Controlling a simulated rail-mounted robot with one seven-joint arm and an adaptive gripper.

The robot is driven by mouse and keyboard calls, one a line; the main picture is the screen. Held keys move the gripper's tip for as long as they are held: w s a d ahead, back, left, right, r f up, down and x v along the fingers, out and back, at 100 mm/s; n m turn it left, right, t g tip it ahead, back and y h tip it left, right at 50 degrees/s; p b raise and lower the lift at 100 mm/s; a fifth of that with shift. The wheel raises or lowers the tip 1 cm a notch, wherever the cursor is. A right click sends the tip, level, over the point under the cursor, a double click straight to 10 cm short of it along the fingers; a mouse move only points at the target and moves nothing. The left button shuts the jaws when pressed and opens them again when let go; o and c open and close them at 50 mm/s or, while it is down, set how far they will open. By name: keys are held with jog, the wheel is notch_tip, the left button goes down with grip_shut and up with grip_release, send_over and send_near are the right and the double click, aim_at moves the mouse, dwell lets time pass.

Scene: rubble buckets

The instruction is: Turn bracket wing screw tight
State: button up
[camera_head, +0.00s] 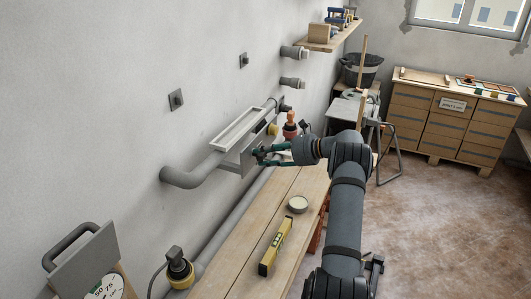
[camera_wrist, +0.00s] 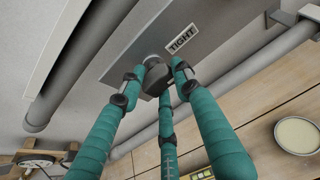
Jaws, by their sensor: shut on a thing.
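The grey bracket plate (camera_head: 246,158) stands on the wall by the pipe, under a pale tray. It also shows in the wrist view (camera_wrist: 205,22), with a white label reading TIGHT (camera_wrist: 182,39). The dark grey wing screw (camera_wrist: 155,76) sits on the plate just below the label. My gripper (camera_wrist: 156,84) has its three teal fingers shut around the wing screw. The fingertips hide part of the screw, so its turn angle is unclear. In the head view my gripper (camera_head: 262,154) reaches the plate from the right, and the screw is hidden.
A wooden bench (camera_head: 225,277) runs below, bearing a yellow level (camera_head: 276,246) and a round pale tin (camera_head: 298,204). An orange-topped bottle (camera_head: 290,126) stands close behind my gripper. The pale tray (camera_head: 240,127) is just above. Open floor lies to the right.

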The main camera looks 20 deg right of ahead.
jog(key=shift+s+f, duration=0.2)
jog(key=shift+f, duration=0.2)
jog(key=o, duration=1.2)
jog(key=shift+r, duration=0.3)
jog(key=shift+o, duration=0.2)
jog(key=v, duration=1.2)
jog(key=shift+w, duration=0.1)
